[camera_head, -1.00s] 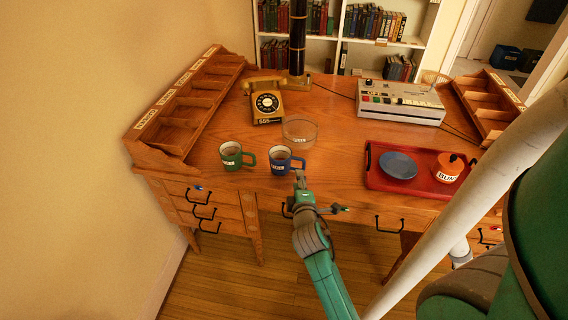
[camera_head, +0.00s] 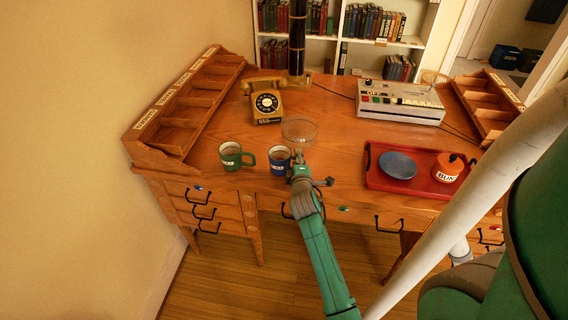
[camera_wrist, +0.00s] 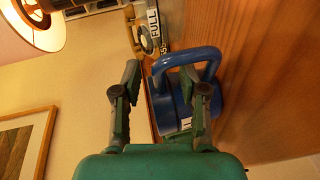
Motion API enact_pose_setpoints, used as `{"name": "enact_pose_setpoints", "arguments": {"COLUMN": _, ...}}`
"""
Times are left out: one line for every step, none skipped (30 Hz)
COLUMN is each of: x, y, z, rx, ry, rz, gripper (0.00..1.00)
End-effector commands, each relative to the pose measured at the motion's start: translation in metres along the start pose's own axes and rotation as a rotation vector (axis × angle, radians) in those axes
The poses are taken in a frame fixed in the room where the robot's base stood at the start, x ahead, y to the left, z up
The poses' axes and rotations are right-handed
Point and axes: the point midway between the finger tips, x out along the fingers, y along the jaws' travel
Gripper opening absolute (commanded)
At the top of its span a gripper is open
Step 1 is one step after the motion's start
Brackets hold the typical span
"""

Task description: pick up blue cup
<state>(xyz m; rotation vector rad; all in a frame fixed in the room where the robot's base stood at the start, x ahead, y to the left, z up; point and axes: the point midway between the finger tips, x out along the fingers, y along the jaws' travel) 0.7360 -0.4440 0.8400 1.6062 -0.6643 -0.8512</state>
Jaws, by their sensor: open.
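The blue cup (camera_head: 279,161) stands upright on the wooden desk near its front edge. My gripper (camera_head: 300,164) is at the cup's right side, where the handle is, and hides the handle in the head view. In the wrist view the open gripper (camera_wrist: 163,85) faces the blue cup (camera_wrist: 210,95), with its handle between or just beyond the two fingers. I cannot tell whether the fingers touch the cup.
A green cup (camera_head: 232,156) stands close to the left. A clear glass dish (camera_head: 299,131) is behind the blue cup. A red tray (camera_head: 376,178) with a blue plate (camera_head: 398,165) and an orange pot (camera_head: 448,168) is to the right. A yellow telephone (camera_head: 266,105) stands behind.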

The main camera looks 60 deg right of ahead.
Motion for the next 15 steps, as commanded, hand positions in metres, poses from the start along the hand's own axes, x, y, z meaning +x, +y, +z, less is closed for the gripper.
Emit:
{"name": "enact_pose_setpoints", "arguments": {"x": 0.004, "y": -0.0003, "z": 0.0003, "rx": 0.0, "ry": -0.001, "rz": 0.0, "gripper": 0.42}}
{"name": "enact_pose_setpoints", "arguments": {"x": 0.0054, "y": -0.0003, "z": 0.0004, "rx": 0.0, "ry": -0.001, "rz": 0.0, "gripper": 0.42}}
{"name": "enact_pose_setpoints", "arguments": {"x": 0.0066, "y": -0.0001, "z": 0.0003, "rx": 0.0, "ry": 0.0, "rz": 0.0, "gripper": 0.42}}
{"name": "enact_pose_setpoints", "arguments": {"x": 0.0071, "y": 0.0, "z": 0.0003, "rx": 0.0, "ry": 0.0, "rz": 0.0, "gripper": 0.42}}
{"name": "enact_pose_setpoints", "arguments": {"x": 0.0073, "y": 0.0, "z": 0.0003, "rx": -0.001, "ry": 0.0, "rz": 0.0, "gripper": 0.42}}
{"name": "enact_pose_setpoints", "arguments": {"x": 0.0073, "y": -0.0001, "z": 0.0003, "rx": -0.001, "ry": 0.0, "rz": 0.0, "gripper": 0.42}}
{"name": "enact_pose_setpoints", "arguments": {"x": 0.0072, "y": -0.0001, "z": 0.0003, "rx": -0.001, "ry": 0.0, "rz": 0.0, "gripper": 0.42}}
{"name": "enact_pose_setpoints", "arguments": {"x": 0.0071, "y": -0.0001, "z": 0.0003, "rx": -0.001, "ry": 0.0, "rz": 0.0, "gripper": 0.42}}
{"name": "enact_pose_setpoints", "arguments": {"x": 0.007, "y": -0.0002, "z": 0.0003, "rx": -0.001, "ry": 0.0, "rz": 0.0, "gripper": 0.42}}
{"name": "enact_pose_setpoints", "arguments": {"x": 0.007, "y": -0.0002, "z": 0.0003, "rx": -0.001, "ry": 0.0, "rz": 0.0, "gripper": 0.4}}
{"name": "enact_pose_setpoints", "arguments": {"x": 0.007, "y": -0.0002, "z": 0.0003, "rx": -0.001, "ry": 0.0, "rz": 0.0, "gripper": 0.32}}
{"name": "enact_pose_setpoints", "arguments": {"x": 0.0069, "y": -0.0002, "z": 0.0003, "rx": -0.001, "ry": 0.0, "rz": 0.0, "gripper": 0.22}}
{"name": "enact_pose_setpoints", "arguments": {"x": 0.0069, "y": -0.0002, "z": 0.0003, "rx": -0.001, "ry": 0.0, "rz": 0.0, "gripper": 0.15}}
{"name": "enact_pose_setpoints", "arguments": {"x": 0.0069, "y": -0.0003, "z": 0.0002, "rx": -0.001, "ry": 0.0, "rz": 0.0, "gripper": 0.07}}
{"name": "enact_pose_setpoints", "arguments": {"x": 0.0069, "y": -0.0003, "z": 0.0002, "rx": -0.001, "ry": 0.0, "rz": 0.0, "gripper": 0.0}}
